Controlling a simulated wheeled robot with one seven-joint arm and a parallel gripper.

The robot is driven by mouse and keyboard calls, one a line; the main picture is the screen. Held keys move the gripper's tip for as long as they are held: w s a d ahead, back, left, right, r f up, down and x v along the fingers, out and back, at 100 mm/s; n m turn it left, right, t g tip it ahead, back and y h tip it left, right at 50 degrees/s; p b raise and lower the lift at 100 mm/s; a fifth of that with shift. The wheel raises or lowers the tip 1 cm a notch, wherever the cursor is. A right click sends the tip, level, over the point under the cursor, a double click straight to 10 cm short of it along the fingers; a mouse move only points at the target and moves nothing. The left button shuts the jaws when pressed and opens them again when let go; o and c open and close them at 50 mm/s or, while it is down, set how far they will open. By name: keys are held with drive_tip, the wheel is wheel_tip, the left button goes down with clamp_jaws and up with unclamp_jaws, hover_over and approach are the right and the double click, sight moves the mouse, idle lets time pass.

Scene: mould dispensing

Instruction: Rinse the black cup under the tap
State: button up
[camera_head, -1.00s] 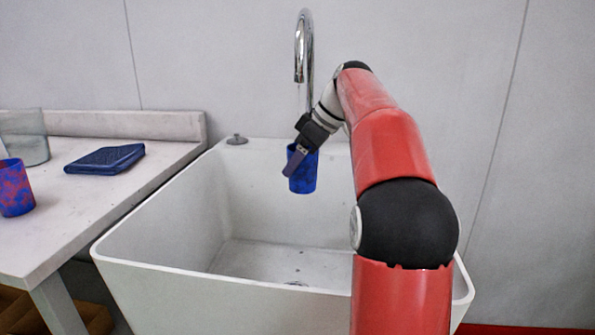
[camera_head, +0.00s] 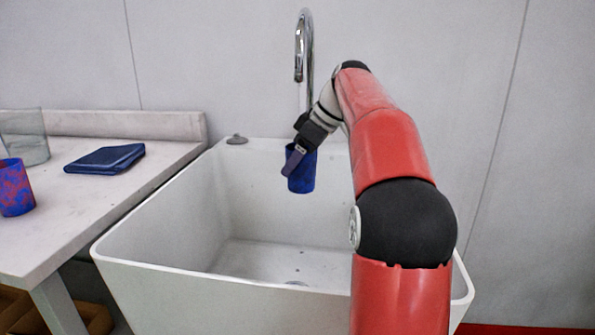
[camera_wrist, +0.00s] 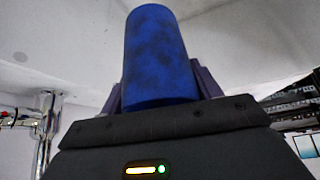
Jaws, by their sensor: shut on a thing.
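No plainly black cup shows. My gripper (camera_head: 295,157) is shut on a blue cup with dark blotches (camera_head: 304,173), holding it upright above the sink basin and below the tap (camera_head: 303,45). In the wrist view the cup (camera_wrist: 158,55) sits between the two purple fingers of my gripper (camera_wrist: 160,88). The cup's mouth is hidden behind my gripper in the head view. A faint pale streak shows under the spout; I cannot tell surely whether it is water. Chrome tap piping (camera_wrist: 45,130) shows at the left of the wrist view.
The white sink (camera_head: 160,225) is deep, with an empty basin and a small grey knob (camera_head: 237,139) on its back rim. On the counter (camera_head: 80,215) at left are a blue-and-red cup (camera_head: 15,188), a clear container (camera_head: 25,138) and a folded dark blue cloth (camera_head: 105,159).

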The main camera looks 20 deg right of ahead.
drive_tip(key=shift+s+d, duration=0.1)
drive_tip(key=shift+s+a+f+b, duration=0.1)
drive_tip(key=shift+s+a+b, duration=0.75)
drive_tip(key=shift+s+b, duration=0.15)
drive_tip(key=s+a+b, duration=0.3)
drive_tip(key=s, duration=0.1)
drive_tip(key=shift+a, duration=0.35)
drive_tip(key=shift+r, duration=0.2)
idle(0.7)
drive_tip(key=s+a+r+p, duration=0.1)
drive_tip(key=s+a+r, duration=0.2)
drive_tip(key=shift+s+a+r, duration=0.15)
drive_tip(key=shift+s+r, duration=0.2)
drive_tip(key=shift+r, duration=0.05)
idle(0.8)
